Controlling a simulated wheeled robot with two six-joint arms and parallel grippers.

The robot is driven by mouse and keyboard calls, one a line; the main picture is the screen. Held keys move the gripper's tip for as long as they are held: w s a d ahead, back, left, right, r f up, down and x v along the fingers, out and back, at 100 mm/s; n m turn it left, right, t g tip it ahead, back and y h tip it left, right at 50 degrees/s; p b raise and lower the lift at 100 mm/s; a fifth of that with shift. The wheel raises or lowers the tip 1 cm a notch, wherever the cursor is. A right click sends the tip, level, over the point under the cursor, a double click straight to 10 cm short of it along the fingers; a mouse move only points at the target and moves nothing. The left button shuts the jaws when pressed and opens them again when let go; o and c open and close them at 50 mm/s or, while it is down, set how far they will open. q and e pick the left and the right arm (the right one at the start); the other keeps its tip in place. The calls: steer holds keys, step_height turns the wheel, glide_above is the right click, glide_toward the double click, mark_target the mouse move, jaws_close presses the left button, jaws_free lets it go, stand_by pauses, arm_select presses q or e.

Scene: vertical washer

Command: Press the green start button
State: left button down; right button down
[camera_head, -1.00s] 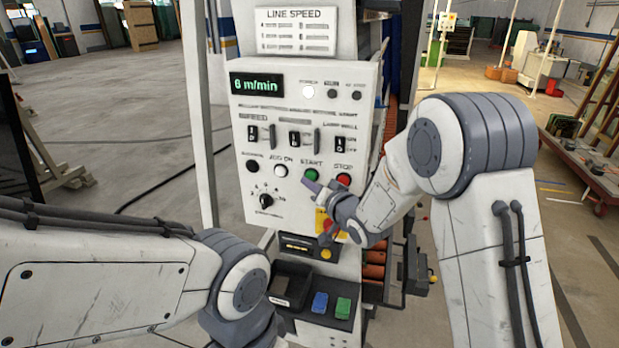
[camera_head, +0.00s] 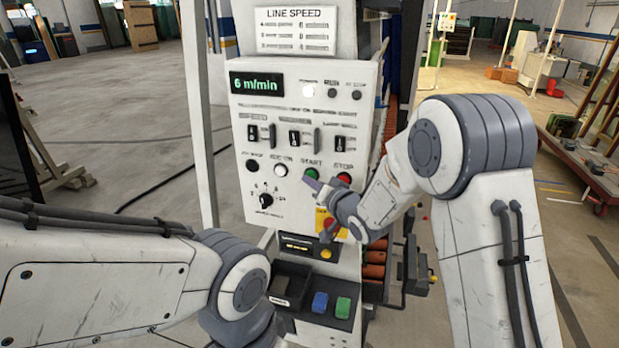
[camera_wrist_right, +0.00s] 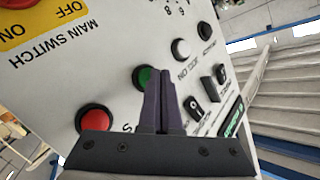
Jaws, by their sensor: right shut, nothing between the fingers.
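The green start button (camera_head: 311,175) is on the white control panel, under the label START, left of the red stop button (camera_head: 343,178). My right gripper (camera_head: 308,184) is shut and empty, with its tips just below the green button in the head view. In the right wrist view the shut fingers (camera_wrist_right: 165,82) partly cover the green button (camera_wrist_right: 146,75). I cannot tell whether the tips touch it. My left arm comes in at the lower left of the head view; its gripper is not in view.
The control panel (camera_head: 265,120) also has a white button (camera_head: 281,170), a black button (camera_head: 252,166), a rotary knob (camera_head: 266,200) and a red-on-yellow main switch (camera_head: 329,225). Below is a black tray (camera_head: 292,283) with a blue block (camera_head: 320,302) and a green block (camera_head: 343,307).

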steer(key=shift+w+d, duration=0.15)
steer(key=shift+w, duration=0.35)
stand_by(0.8)
steer(key=shift+s+a+b, duration=0.3)
steer(key=shift+s+b, duration=0.05)
steer(key=shift+s, duration=0.55)
